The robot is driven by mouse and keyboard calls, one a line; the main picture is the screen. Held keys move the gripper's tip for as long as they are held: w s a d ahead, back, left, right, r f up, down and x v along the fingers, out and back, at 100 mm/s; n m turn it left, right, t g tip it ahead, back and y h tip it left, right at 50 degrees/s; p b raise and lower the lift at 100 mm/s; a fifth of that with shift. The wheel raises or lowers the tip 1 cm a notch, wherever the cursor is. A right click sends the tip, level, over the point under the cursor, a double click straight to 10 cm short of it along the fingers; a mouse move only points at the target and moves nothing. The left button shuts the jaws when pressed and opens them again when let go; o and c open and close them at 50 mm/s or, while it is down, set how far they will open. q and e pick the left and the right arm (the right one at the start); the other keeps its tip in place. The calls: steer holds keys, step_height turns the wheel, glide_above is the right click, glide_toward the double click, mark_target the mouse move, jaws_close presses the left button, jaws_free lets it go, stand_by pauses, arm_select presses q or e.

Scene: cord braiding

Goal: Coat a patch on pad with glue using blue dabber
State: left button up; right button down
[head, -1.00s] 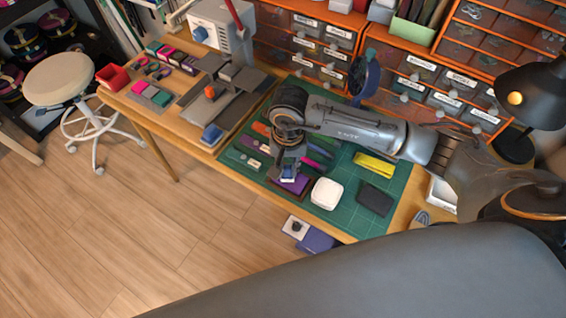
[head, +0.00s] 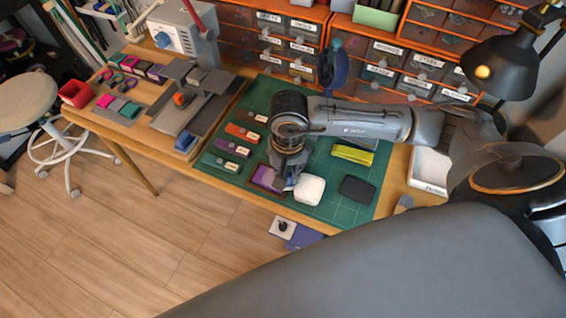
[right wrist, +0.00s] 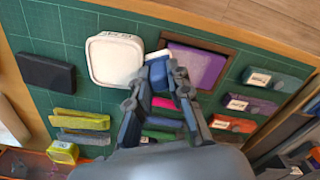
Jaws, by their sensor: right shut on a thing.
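A purple patch (head: 267,178) lies on a dark brown pad near the front edge of the green mat. Both show in the right wrist view, the patch (right wrist: 197,68) inside the pad's brown rim (right wrist: 205,42). A white rounded-square tub (head: 309,190) sits beside the pad; it also shows in the right wrist view (right wrist: 115,60). My right gripper (head: 287,183) points down between patch and tub. In the right wrist view my gripper (right wrist: 166,75) is shut on the blue dabber (right wrist: 157,69), which has a white part. I cannot tell whether the dabber touches the pad. My left gripper is not in view.
The green mat (head: 330,212) also holds a black block (head: 357,189), a yellow piece (head: 353,154) and several coloured strips. Labelled drawers (head: 385,75) stand behind, a lamp (head: 503,62) at the right. A grey press (head: 200,95) stands left.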

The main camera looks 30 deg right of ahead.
steer(key=shift+f, duration=0.1)
steer(key=shift+w+a+b, duration=0.6)
steer(key=shift+w+b, duration=0.15)
steer(key=shift+b, duration=0.15)
steer(key=shift+w+a+b, duration=0.3)
steer(key=shift+w+a, duration=0.1)
steer(key=shift+w, duration=0.05)
steer(key=shift+w+a+b, duration=0.7)
steer(key=shift+w+b, duration=0.15)
steer(key=shift+w, duration=0.15)
steer(key=shift+w+a, duration=0.3)
